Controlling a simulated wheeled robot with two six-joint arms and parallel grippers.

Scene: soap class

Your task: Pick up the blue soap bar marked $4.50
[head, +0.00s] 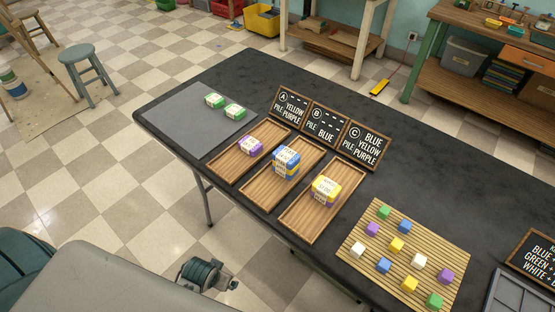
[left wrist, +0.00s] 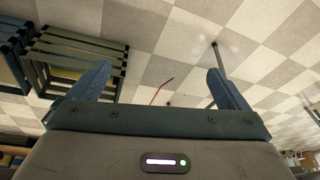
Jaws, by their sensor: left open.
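In the head view a stack with blue soap (head: 285,167) and a white-labelled wrap stands in the middle wooden tray (head: 260,188). Yellow shows within this stack; the price print is too small to read. A purple soap bar (head: 250,146) lies in the left tray (head: 222,171). A stack topped by a yellow soap bar (head: 327,190) stands in the right tray (head: 301,229). Two green soap bars, one of them here (head: 214,100), lie on a grey mat (head: 188,121). My left gripper (left wrist: 158,69) is open and empty in the left wrist view, with only floor and furniture beyond it. My right gripper is not in view.
Three chalkboard signs, including the B sign (head: 325,125), stand behind the trays. A bamboo mat (head: 365,218) with several coloured cubes lies to the right on the dark table (head: 437,180). A grey compartment tray (head: 508,294) sits at the lower right. The table behind the bamboo mat is clear.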

